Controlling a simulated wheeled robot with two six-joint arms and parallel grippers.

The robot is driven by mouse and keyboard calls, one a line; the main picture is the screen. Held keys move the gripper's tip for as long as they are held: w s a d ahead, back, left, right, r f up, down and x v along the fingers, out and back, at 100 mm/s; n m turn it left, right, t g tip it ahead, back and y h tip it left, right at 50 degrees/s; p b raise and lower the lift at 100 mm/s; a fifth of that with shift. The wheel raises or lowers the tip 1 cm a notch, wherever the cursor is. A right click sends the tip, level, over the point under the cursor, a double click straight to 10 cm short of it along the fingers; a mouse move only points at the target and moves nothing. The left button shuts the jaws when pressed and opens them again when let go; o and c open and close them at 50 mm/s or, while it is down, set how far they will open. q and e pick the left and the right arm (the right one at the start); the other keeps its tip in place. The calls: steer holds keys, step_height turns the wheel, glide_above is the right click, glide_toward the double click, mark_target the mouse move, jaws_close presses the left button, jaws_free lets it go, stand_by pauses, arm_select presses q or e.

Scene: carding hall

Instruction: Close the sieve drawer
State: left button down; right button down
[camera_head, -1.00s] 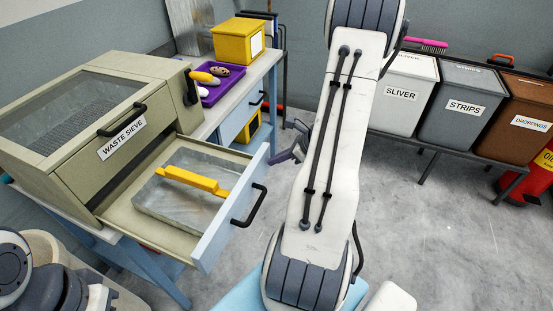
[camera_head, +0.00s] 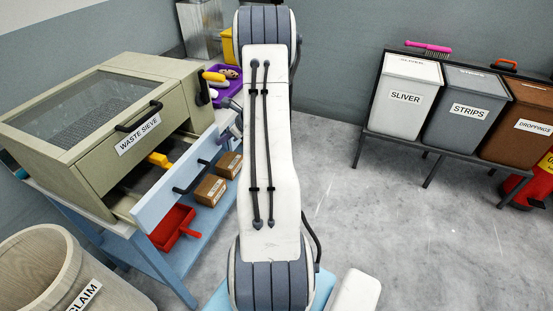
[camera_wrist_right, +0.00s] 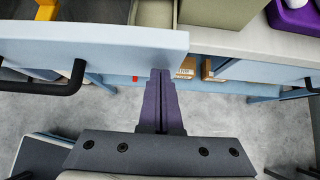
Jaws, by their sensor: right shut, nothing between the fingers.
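The waste sieve (camera_head: 85,120) is a beige box with a clear lid on a blue bench. Its drawer, with a light blue front (camera_head: 160,205) and black handle (camera_head: 190,183), stands partly open. A grey tray with a yellow handle (camera_head: 158,160) lies inside, partly hidden under the sieve. My right gripper (camera_head: 232,128) is mostly hidden behind my arm, by the right end of the drawer front. In the right wrist view its fingers (camera_wrist_right: 160,80) are shut and empty, tips at the drawer front (camera_wrist_right: 110,40) near its right end; contact is unclear. My left gripper is out of view.
A purple tray (camera_head: 237,88) stands on the bench right of the sieve. A wooden bin (camera_head: 40,260) stands front left. Labelled bins (camera_head: 405,95) stand at right; the floor between is clear.

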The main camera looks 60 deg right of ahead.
mark_target(205, 135)
steer(key=w, duration=0.3)
steer(key=w+a, duration=0.1)
steer(key=w, duration=0.3)
steer(key=w+p, duration=0.1)
steer(key=w, duration=0.2)
steer(key=shift+w+a, duration=0.2)
steer(key=shift+a, duration=0.1)
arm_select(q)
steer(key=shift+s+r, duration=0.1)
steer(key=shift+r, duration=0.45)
arm_select(e)
steer(key=shift+w+r, duration=0.1)
steer(key=shift+w, duration=0.2)
steer(key=shift+w+a+r, duration=0.1)
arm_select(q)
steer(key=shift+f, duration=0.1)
